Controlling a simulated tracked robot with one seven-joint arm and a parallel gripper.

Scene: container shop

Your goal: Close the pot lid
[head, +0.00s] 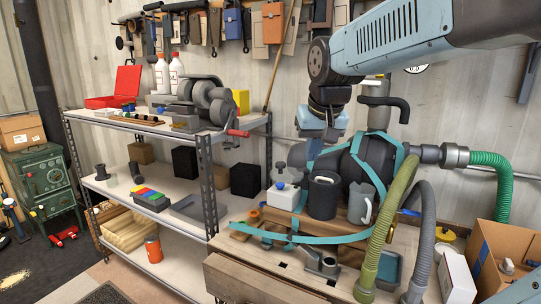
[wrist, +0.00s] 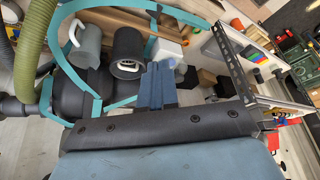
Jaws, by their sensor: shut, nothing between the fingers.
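A grey jug (head: 360,205) stands right of the dark container. Teal straps (head: 300,238) and a green hose (head: 398,215) cross the bench (head: 265,282). A metal shelf (head: 150,123) stands left, and a cardboard box (head: 500,260) right.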

